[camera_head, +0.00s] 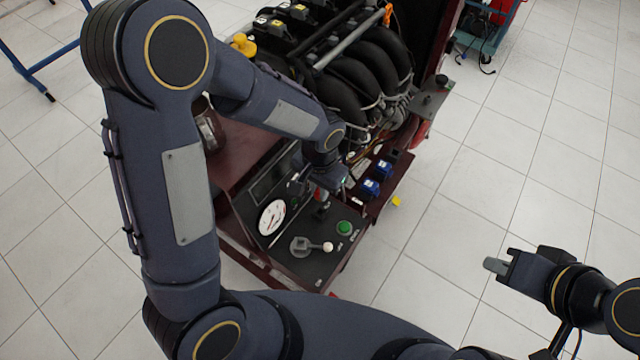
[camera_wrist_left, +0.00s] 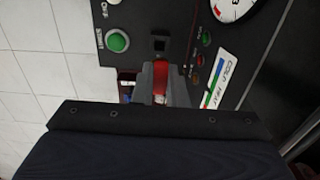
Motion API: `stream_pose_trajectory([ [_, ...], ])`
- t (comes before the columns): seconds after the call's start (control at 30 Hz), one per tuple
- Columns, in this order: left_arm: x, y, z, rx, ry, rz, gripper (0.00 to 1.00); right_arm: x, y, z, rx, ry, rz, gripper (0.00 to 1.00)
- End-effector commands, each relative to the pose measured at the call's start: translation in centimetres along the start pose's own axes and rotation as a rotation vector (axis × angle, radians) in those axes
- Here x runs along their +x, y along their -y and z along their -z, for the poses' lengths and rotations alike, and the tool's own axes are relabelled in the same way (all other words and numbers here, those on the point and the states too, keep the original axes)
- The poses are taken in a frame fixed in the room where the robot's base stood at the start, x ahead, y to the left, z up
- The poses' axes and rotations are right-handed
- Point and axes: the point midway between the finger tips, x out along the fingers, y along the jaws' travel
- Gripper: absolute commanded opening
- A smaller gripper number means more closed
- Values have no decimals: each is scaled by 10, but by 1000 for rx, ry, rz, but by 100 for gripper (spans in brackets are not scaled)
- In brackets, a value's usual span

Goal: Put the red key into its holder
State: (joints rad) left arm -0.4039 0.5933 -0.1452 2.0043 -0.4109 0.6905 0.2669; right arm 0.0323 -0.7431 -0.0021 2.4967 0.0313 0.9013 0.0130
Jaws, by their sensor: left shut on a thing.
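My left gripper (camera_wrist_left: 160,72) is shut on the red key (camera_wrist_left: 161,87), which shows between its two grey fingers in the left wrist view. A small black square socket (camera_wrist_left: 159,45), likely the key's holder, is on the dark panel just beyond the fingertips. The key's tip is hidden, and I cannot tell whether it touches the socket. In the head view my left gripper (camera_head: 321,190) is low over the control panel, and the key is mostly hidden there. My right gripper (camera_head: 497,265) is over the floor at the right, far from the panel; its finger gap is unclear.
The control panel (camera_head: 285,258) carries a round gauge (camera_head: 271,217), a green button (camera_head: 344,228) and a lever with a white knob (camera_head: 328,247). Blue connectors (camera_head: 371,187) are to the right. The engine (camera_head: 345,85) rises behind.

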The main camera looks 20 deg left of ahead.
Motion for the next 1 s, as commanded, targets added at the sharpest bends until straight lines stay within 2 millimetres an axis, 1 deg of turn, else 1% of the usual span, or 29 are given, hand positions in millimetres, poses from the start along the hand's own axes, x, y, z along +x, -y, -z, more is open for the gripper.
stream_pose_trajectory([
  [0.03,11,0,0,0,2,0,0,8,-4,-4,0,0,0,0],
  [0.17,27,0,0,0,2,0,0,18,-8,-9,0,0,0,0],
  [0.27,23,0,0,-1,0,0,0,14,-7,-7,0,1,0,0],
  [0.47,23,0,0,0,0,0,0,14,-7,-7,0,0,0,0],
  [0.8,31,0,-1,0,0,0,0,21,-10,-10,0,0,0,0],
  [1.0,30,0,-1,0,0,0,0,21,-10,-10,0,0,0,0],
])
